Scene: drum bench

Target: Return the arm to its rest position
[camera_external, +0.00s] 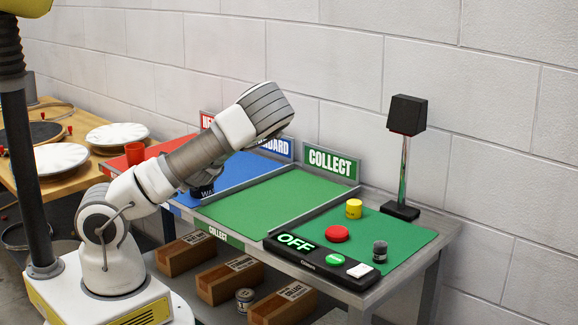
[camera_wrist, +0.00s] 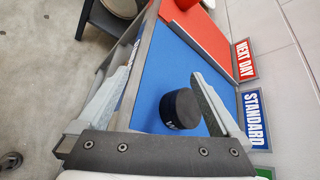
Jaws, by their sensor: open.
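My arm (camera_external: 190,163) rises from its base and bends over at a raised elbow above the bench. My gripper (camera_wrist: 166,60) is open in the wrist view, its two fingers spread wide. A black drum-shaped can (camera_wrist: 181,108) with white lettering sits on the blue mat (camera_wrist: 165,68), showing between the fingers and nearer the right one. I see no finger closed on it. In the external view the can (camera_external: 203,191) is partly hidden by my arm, and my gripper is mostly hidden there too.
The green collect mat (camera_external: 270,205) is bare. A red cup (camera_external: 135,153) stands left. Boxes lie below.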

